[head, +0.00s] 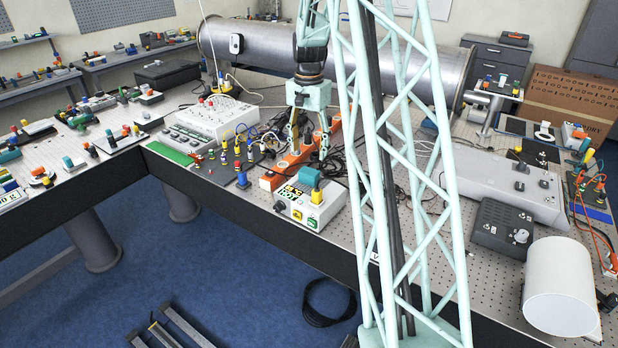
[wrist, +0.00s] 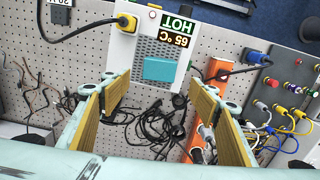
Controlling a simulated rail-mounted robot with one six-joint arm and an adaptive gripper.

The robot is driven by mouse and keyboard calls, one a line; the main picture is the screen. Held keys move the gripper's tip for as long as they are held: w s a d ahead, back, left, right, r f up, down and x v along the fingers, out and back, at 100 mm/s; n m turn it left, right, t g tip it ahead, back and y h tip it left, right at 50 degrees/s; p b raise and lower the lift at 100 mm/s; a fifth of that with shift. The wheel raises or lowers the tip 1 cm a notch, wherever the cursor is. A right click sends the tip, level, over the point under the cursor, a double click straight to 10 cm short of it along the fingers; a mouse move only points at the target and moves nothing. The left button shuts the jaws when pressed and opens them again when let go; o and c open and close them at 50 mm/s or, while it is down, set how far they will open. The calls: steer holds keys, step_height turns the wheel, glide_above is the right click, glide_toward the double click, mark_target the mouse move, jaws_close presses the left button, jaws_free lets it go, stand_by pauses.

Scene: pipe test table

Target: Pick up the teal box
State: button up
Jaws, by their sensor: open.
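The teal box (head: 308,177) sits on top of a white and grey hot-plate unit (head: 325,206) near the front edge of the table. In the wrist view the teal box (wrist: 159,69) lies on the unit's perforated top, beside labels reading HOT and 65 °C. My gripper (head: 309,140) hangs above the table, behind the teal box. In the wrist view my gripper (wrist: 158,92) is open, with nothing between its yellow-padded fingers. The teal box appears just beyond the fingertips, roughly centred between them, and apart from them.
Dark tangled cables (wrist: 155,125) lie on the perforated table below my fingers. Coloured plugs and wires (wrist: 270,120) stand on the right in the wrist view. A large metal pipe (head: 270,55) runs behind.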

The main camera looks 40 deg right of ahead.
mark_target(309, 171)
steer(key=shift+f, duration=2.95)
steer(key=shift+f, duration=0.1)
steer(key=shift+f+p, duration=0.3)
steer(key=shift+f, duration=2.2)
steer(key=shift+c, duration=0.2)
steer(key=c, duration=1)
steer(key=shift+o, duration=0.2)
steer(key=shift+r, duration=0.1)
steer(key=shift+r, duration=4.9)
